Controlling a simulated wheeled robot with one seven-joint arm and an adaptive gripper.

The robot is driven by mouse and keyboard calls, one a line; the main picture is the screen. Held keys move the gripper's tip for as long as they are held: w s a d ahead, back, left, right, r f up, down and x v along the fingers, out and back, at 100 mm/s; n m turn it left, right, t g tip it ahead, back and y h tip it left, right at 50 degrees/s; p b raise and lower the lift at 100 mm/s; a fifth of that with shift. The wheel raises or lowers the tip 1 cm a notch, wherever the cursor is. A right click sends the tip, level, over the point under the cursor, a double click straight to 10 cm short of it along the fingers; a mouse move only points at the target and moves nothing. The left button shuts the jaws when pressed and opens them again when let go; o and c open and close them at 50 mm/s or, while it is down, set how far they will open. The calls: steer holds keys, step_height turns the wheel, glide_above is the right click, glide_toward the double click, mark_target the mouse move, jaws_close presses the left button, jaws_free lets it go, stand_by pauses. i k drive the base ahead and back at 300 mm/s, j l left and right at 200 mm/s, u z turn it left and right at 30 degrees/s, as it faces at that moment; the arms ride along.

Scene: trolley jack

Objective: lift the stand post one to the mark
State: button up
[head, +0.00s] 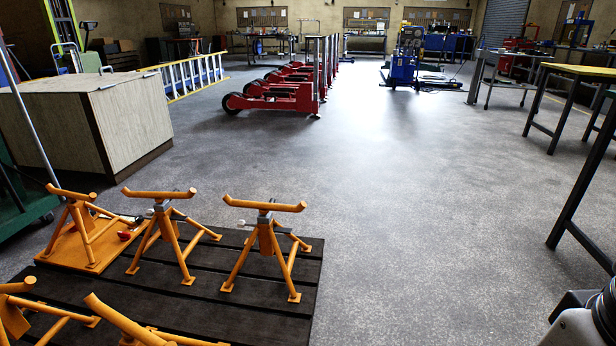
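Several orange stands with splayed legs and cradle tops stand at the lower left. One stand (266,238) is at the right, another stand (164,226) is left of it, and a third stand (80,222) is on an orange board (62,252). Nearer stands (122,319) are cut off by the bottom edge. I cannot tell which holds stand post one, and I see no clear height mark. All posts look low. My gripper is not in view; only part of my arm shows at the bottom right, away from the stands.
The stands are on a dark slatted pallet (215,283). A large pale box (90,125) is behind at the left. Red trolley jacks (282,97) stand farther back. A yellow-topped table (580,70) is at the right. The middle floor (420,200) is clear.

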mark_target(261, 218)
steer(key=i+l, duration=0.2)
steer(key=l, duration=0.15)
steer(key=i+l+u, duration=0.1)
steer(key=i+l, duration=0.3)
steer(key=l, duration=0.25)
steer(key=i+l+u, duration=0.15)
steer(key=l, duration=0.2)
steer(key=i+l, duration=0.2)
steer(key=l, duration=0.15)
steer(key=i+l+u, duration=0.1)
steer(key=l, duration=0.3)
steer(key=i+j+u, duration=0.15)
steer(key=i, duration=1.1)
